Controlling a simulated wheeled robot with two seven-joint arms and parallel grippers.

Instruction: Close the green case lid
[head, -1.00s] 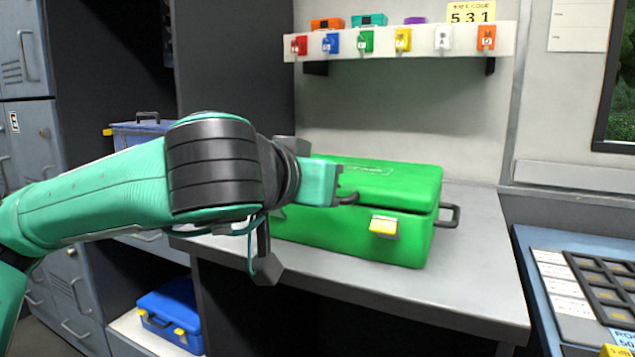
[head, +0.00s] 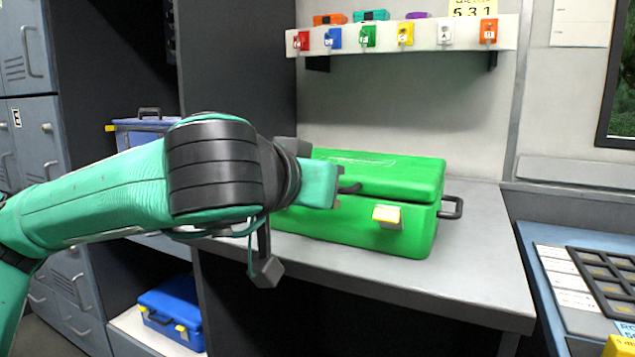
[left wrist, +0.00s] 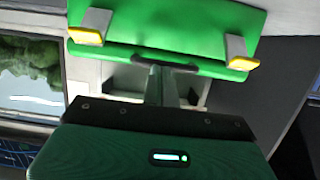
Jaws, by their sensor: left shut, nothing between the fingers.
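The green case (head: 365,235) stands on the grey desk, with a yellow and white latch (head: 387,215) on its front and a dark handle (head: 453,207) on its right side. Its lid (head: 390,172) lies over the body, nearly flat, with a thin dark gap along the front right edge. My left gripper (head: 349,188) is shut and empty at the front edge of the lid, left of the latch; I cannot tell whether it touches. In the left wrist view the fingers (left wrist: 168,82) are close to the case (left wrist: 165,22), and two latches show. My right gripper is out of view.
A wall shelf (head: 400,37) with coloured tags and small cases hangs above the desk (head: 480,265). A blue case (head: 170,312) sits on a low shelf at left. A console (head: 580,280) stands at right. The desk right of the case is clear.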

